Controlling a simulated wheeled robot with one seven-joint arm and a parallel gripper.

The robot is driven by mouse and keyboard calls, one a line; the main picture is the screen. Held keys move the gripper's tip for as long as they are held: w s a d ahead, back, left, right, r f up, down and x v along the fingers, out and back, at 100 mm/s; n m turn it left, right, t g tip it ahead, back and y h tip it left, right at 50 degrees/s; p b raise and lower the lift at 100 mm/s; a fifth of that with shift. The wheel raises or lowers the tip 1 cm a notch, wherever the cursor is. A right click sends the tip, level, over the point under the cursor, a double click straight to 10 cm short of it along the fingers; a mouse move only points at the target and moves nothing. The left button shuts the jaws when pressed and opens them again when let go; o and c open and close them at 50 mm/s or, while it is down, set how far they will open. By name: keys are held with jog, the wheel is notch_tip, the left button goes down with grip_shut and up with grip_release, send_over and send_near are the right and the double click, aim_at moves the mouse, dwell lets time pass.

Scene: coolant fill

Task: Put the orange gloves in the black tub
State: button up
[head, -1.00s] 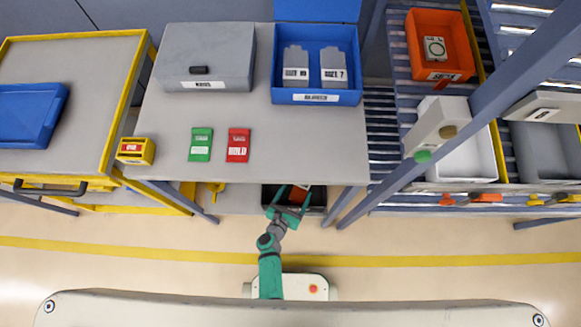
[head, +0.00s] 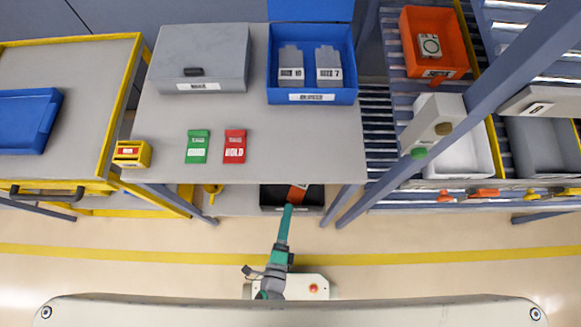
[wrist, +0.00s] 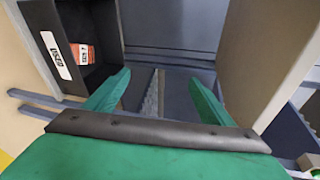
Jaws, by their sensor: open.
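The black tub (head: 268,199) sits low under the front edge of the grey table in the head view. It also shows at the upper left of the wrist view, with a white label (wrist: 56,55) on its front. An orange item with a white label (wrist: 82,53), seemingly the gloves, lies inside the tub; it also shows in the head view (head: 298,193). My gripper (wrist: 160,80) is open, with nothing between its fingers. It is beside the tub in the wrist view, apart from the orange item. In the head view my arm hides part of the tub's front.
The grey table (head: 300,150) carries a grey case (head: 200,60), a blue bin (head: 312,97), a green card (head: 197,146) and a red card (head: 235,146). A blue-grey post (head: 440,130) and shelving with bins stand to the right.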

jog(key=s+d+r+n+y, duration=0.1)
jog(key=s+r+n, duration=0.2)
jog(key=r+n, duration=0.6)
jog(key=s+r+n+y, duration=0.1)
jog(key=s+r+n, duration=0.2)
jog(key=r+n, duration=0.7)
jog(key=shift+s+d+r+n, duration=0.15)
jog(key=shift+s+d+n, duration=0.25)
jog(key=shift+n, duration=0.6)
